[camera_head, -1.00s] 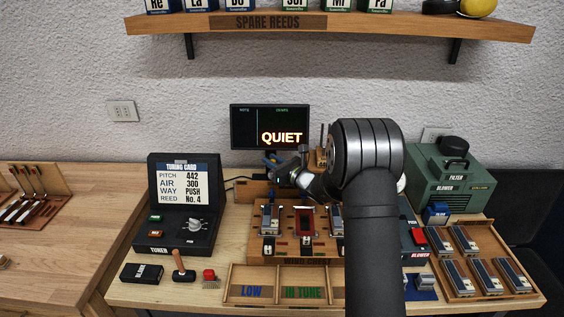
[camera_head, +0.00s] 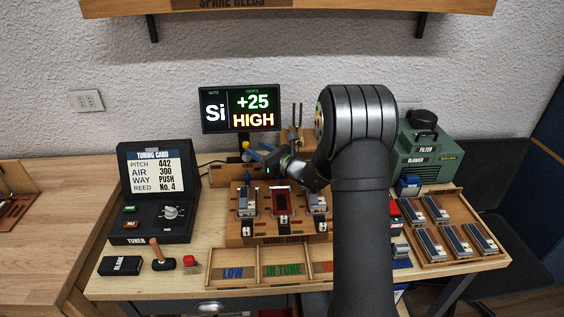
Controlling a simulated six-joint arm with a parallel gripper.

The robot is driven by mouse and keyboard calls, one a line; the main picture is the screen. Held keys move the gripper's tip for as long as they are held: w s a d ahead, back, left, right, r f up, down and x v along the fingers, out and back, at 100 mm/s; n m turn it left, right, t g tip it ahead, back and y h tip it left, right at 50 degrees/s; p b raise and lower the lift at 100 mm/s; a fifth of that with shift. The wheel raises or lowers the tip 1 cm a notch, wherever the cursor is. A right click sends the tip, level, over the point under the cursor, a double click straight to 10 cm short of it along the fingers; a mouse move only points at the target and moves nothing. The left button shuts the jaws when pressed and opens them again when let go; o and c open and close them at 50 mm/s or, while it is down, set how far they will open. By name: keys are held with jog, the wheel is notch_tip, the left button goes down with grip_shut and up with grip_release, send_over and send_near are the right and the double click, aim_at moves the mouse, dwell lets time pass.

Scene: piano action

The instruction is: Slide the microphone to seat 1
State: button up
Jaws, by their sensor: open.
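My gripper (camera_head: 262,158) is at the back of the bench, below the display, with its jaws apart. A small upright piece with a yellow top (camera_head: 244,142) stands close to the fingertips; it may be the microphone, but it is too small to be sure. I cannot tell whether the fingers touch it. The wooden wind chest (camera_head: 238,230) in front has a row of three seats: a metal reed plate at left (camera_head: 247,201), a red-framed seat in the middle (camera_head: 282,204) and another reed plate at right (camera_head: 317,201). My arm hides the area right of them.
The display (camera_head: 240,109) reads Si, +25, HIGH. A tuner (camera_head: 150,227) with a tuning card stands left. A tray marked LOW and IN TUNE (camera_head: 258,283) lies in front. A reed tray (camera_head: 452,262) and green blower (camera_head: 434,158) are right. A tuning fork stands behind my wrist.

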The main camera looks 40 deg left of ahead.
aim_at(247, 143)
jog(key=d, duration=1.1)
jog(key=a, duration=1.7)
jog(key=shift+a, duration=0.2)
jog(key=shift+w+d, duration=0.1)
jog(key=shift+o, duration=0.5)
